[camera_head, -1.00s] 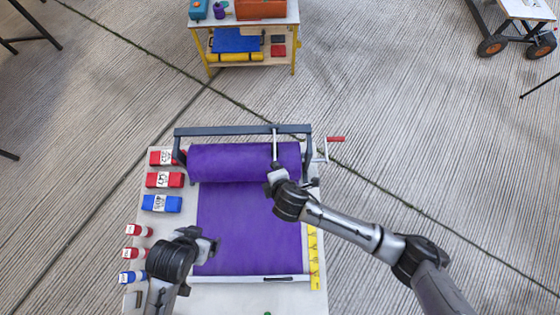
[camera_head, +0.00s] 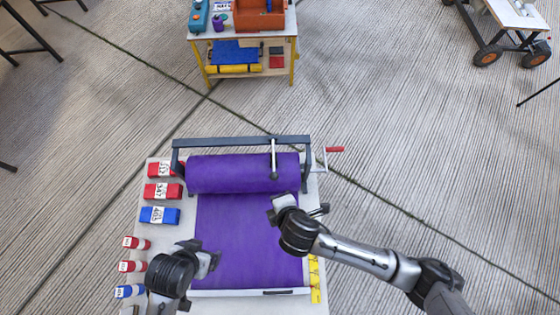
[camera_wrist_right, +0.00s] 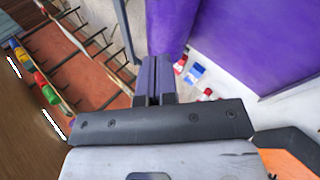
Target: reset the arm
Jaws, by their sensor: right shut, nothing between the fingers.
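My right gripper (camera_head: 275,211) hangs over the purple sheet, just in front of the purple roll (camera_head: 225,174). In the right wrist view its fingers (camera_wrist_right: 158,80) are together with nothing between them. My left gripper (camera_head: 208,258) is above the left part of the purple sheet (camera_head: 235,228); the head view does not show clearly whether its jaws are apart. The roll sits in a dark frame (camera_head: 245,142) with a red-handled crank (camera_head: 334,150) on its right.
A yellow strip (camera_head: 315,275) lies at the right edge. A yellow-legged workbench (camera_head: 292,62) stands beyond, with open floor between.

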